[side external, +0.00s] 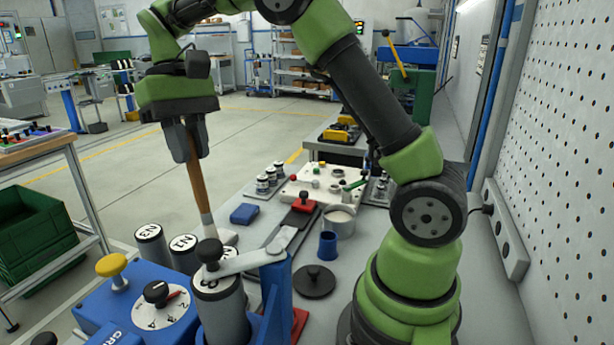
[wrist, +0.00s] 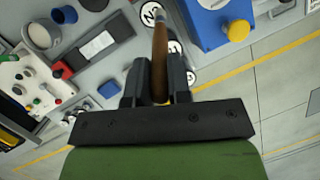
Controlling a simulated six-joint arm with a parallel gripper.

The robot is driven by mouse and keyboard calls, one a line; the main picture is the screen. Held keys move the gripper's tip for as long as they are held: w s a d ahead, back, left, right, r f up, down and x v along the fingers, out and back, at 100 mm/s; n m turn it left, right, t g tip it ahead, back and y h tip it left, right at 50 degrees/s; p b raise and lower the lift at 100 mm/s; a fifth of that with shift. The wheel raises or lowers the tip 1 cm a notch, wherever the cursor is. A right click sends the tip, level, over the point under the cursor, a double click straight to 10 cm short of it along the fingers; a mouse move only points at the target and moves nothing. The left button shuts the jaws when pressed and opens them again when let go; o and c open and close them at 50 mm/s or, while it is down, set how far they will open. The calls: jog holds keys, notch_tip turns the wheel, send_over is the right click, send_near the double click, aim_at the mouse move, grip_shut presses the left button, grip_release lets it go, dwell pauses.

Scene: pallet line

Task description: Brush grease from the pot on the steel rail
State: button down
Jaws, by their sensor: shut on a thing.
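My gripper (side external: 190,155) is shut on the wooden handle of a brush (side external: 201,195), which hangs nearly upright with its pale end down. The brush end is near the numbered cylinders, partly hidden behind a black knob. In the wrist view, my gripper (wrist: 158,75) holds the brush handle (wrist: 160,45). The grey pot (side external: 340,222), with pale grease inside, stands uncovered on the bench to the right; it also shows in the wrist view (wrist: 42,36). The steel rail (side external: 281,241) appears as a grey strip on a dark base, between brush and pot; the wrist view shows it too (wrist: 94,46).
A blue cup (side external: 328,246) and a black knobbed lid (side external: 315,281) are near the pot. A blue machine (side external: 130,305) with a yellow knob and a lever clamp (side external: 245,263) fill the front. A blue block (side external: 244,213) and white fixture board (side external: 318,183) lie behind.

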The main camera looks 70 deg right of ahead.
jog(key=s+d+f+t+h, duration=0.1)
jog(key=s+d+t, duration=0.15)
jog(key=d, duration=0.95)
jog(key=s+d+f+t+h, duration=0.1)
jog(key=s+d, duration=0.2)
jog(key=d, duration=0.8)
jog(key=shift+w+f, duration=0.15)
jog(key=shift+f, duration=2.05)
